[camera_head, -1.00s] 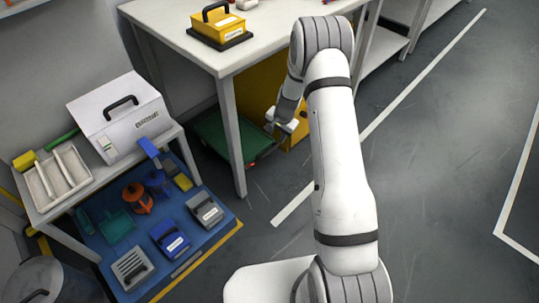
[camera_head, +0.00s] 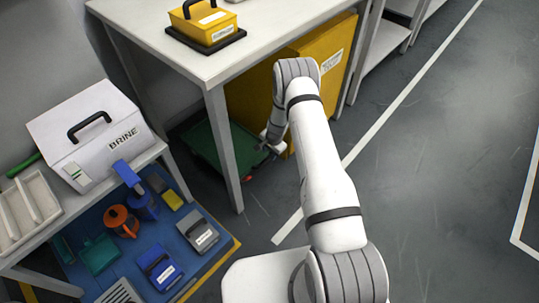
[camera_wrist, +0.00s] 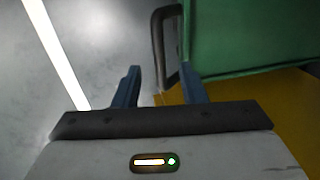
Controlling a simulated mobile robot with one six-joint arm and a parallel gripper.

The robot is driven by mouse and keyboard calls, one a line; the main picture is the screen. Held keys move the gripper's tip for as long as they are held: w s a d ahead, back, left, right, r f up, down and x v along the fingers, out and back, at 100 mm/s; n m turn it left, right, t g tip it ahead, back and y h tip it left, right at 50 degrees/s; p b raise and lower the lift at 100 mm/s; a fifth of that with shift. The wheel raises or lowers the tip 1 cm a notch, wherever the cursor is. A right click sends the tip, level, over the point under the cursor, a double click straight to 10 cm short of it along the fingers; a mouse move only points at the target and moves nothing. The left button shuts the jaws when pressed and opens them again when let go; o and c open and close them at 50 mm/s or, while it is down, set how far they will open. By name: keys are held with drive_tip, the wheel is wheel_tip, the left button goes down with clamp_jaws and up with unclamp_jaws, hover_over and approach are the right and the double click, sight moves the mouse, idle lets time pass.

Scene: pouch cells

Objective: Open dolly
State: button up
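The flat green dolly (camera_head: 212,150) lies low under the white table, partly hidden behind a table leg. In the wrist view its green body (camera_wrist: 245,35) fills the upper right, with a dark bar handle (camera_wrist: 158,45) along its left edge. My gripper (camera_head: 268,146) is at the dolly's right end in the head view; its fingertips are hard to make out there. The handle's lower end lies just beyond the gap between the fingertips, apparently not gripped.
A yellow cabinet (camera_head: 310,70) stands under the white table (camera_head: 140,22), right behind my gripper. The table leg (camera_head: 226,155) is left of my gripper. A white BRINE box (camera_head: 90,130) stands on a side bench at left. Open grey floor (camera_head: 430,180) lies at right.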

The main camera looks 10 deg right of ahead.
sight(268, 161)
drive_tip(key=f, duration=0.2)
drive_tip(key=f+b, duration=0.1)
drive_tip(key=f, duration=0.1)
drive_tip(key=w+f+b, duration=0.1)
drive_tip(key=f, duration=0.1)
drive_tip(key=shift+a+f, duration=0.15)
drive_tip(key=shift+f, duration=0.1)
clamp_jaws()
idle(0.3)
